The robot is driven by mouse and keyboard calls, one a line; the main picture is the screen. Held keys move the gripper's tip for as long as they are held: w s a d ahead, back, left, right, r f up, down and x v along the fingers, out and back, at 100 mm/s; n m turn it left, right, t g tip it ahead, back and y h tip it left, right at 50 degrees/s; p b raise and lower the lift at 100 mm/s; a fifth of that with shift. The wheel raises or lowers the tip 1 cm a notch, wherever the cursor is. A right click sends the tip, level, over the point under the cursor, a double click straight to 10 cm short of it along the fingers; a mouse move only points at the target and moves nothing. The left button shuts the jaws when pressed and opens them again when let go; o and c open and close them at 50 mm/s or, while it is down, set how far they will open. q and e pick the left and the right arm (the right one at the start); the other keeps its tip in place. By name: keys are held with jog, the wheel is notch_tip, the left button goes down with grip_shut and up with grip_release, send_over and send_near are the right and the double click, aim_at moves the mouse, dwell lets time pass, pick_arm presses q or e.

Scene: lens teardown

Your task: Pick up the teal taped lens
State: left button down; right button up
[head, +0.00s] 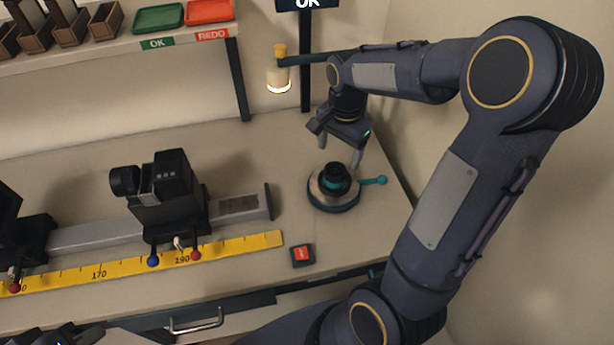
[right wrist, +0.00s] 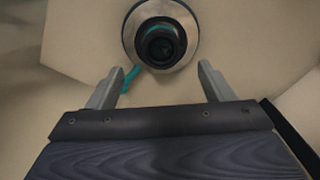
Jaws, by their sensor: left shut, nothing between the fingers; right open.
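The teal taped lens (head: 336,178) is a black cylinder with a teal band. It stands upright on a round metal base (head: 333,204) with a teal lever (head: 374,181) at its right. In the right wrist view the lens (right wrist: 160,42) shows from above, at the top middle, beyond the fingertips. My right gripper (head: 341,152) is open and empty, just above and behind the lens; its two fingers also show in the right wrist view (right wrist: 158,85). My left gripper (head: 62,338) shows only partly at the bottom left edge of the head view; its fingertips are hard to make out.
A black camera-like device (head: 168,190) stands on a grey rail (head: 95,235) at the left, behind a yellow ruler (head: 225,250). A red button (head: 302,255) sits in front of the base. A lamp (head: 279,78) hangs at the back. A shelf holds a green tray (head: 158,18) and a red tray (head: 208,11).

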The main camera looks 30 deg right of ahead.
aim_at(335, 170)
jog(key=shift+w+f, duration=0.35)
jog(key=shift+w+a+f, duration=0.1)
jog(key=shift+f, duration=0.2)
jog(key=f, duration=0.7)
jog(key=shift+s, duration=0.3)
jog(key=shift+c, duration=0.2)
jog(key=c, duration=1.2)
